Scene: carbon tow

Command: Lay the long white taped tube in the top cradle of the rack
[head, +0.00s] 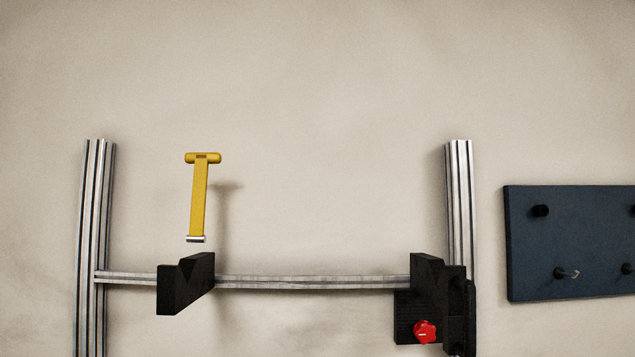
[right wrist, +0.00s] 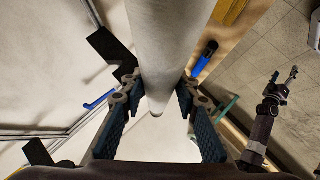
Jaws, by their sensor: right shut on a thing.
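The long white tube (right wrist: 168,45) shows in the right wrist view, running from the top edge down between the fingers of my right gripper (right wrist: 157,105). That gripper is shut on it, and the tube's far part is outside the view. In the head view, the rack's top cradle is two black notched blocks, left (head: 185,283) and right (head: 430,275), on a metal crossbar (head: 300,282); both notches look empty. My left gripper (right wrist: 284,74) shows small at the right of the right wrist view, with its fingers apart and nothing between them. Neither gripper shows in the head view.
Two metal uprights (head: 95,230) and (head: 460,200) carry the crossbar. A red knob (head: 424,331) sits below the right block. A yellow T-shaped tool (head: 199,198) is above the left block. A dark blue peg panel (head: 570,240) is at the right. Space above the crossbar's middle is clear.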

